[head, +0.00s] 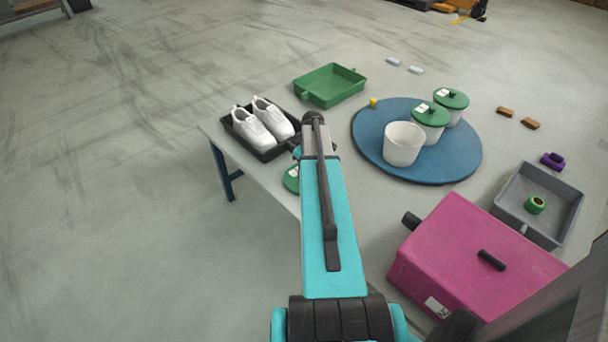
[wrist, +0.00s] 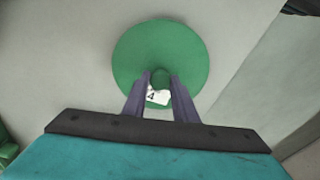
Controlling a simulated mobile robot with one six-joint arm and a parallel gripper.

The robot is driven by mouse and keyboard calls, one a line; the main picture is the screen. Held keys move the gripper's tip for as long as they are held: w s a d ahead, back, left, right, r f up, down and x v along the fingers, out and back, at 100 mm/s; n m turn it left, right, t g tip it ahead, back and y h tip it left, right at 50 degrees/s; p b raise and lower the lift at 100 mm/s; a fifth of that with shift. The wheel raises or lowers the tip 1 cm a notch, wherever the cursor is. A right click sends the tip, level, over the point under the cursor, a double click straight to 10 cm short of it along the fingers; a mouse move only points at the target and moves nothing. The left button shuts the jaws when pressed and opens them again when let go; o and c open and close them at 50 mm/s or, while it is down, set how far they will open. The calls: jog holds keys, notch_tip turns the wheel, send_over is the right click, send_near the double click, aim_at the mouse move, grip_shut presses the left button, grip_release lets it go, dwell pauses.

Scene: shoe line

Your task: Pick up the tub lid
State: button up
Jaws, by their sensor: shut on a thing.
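The tub lid (wrist: 160,45) is a round green disc with a knob and a white label. In the wrist view my gripper (wrist: 160,80) has its two fingers shut on the lid's knob. In the head view only part of the lid (head: 291,179) shows, left of my arm by the table's near edge; my arm hides the rest and my gripper. Whether the lid touches the table I cannot tell. An open white tub (head: 403,146) stands on the round blue mat (head: 370,150), in front of two tubs with green lids (head: 430,114).
A black tray (head: 262,152) with white shoes (head: 262,124) is at the table's left. A green tray (head: 330,84) lies behind it. A pink box (head: 470,255) and a grey bin (head: 560,190) holding a green roll (head: 536,204) are at right. Small blocks lie at the back.

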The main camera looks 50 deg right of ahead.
jog(key=shift+s+r+b, duration=0.2)
jog(key=shift+r+b, duration=0.1)
jog(key=shift+r, duration=0.6)
jog(key=s+d+b, duration=0.1)
jog(key=s, duration=0.4)
jog(key=s+d+r, duration=0.1)
jog(key=s, duration=0.4)
jog(key=s+d+b, duration=0.1)
jog(key=s, duration=0.4)
jog(key=shift+s+r+b, duration=0.2)
jog(key=shift+r+b, duration=0.05)
jog(key=shift+b, duration=0.1)
jog(key=w+a+r, duration=0.5)
jog(key=w+a, duration=0.5)
jog(key=a, duration=0.1)
jog(key=w+a+r, duration=0.6)
jog(key=w+a, duration=0.4)
jog(key=w+a+r, duration=0.2)
jog(key=a+r, duration=0.1)
jog(key=a, duration=0.6)
jog(key=w+a+r+m, duration=0.1)
jog(key=a+r, duration=0.3)
jog(key=a, duration=0.6)
jog(key=w+a+r, duration=0.3)
jog(key=a, duration=0.7)
jog(key=shift+r, duration=0.3)
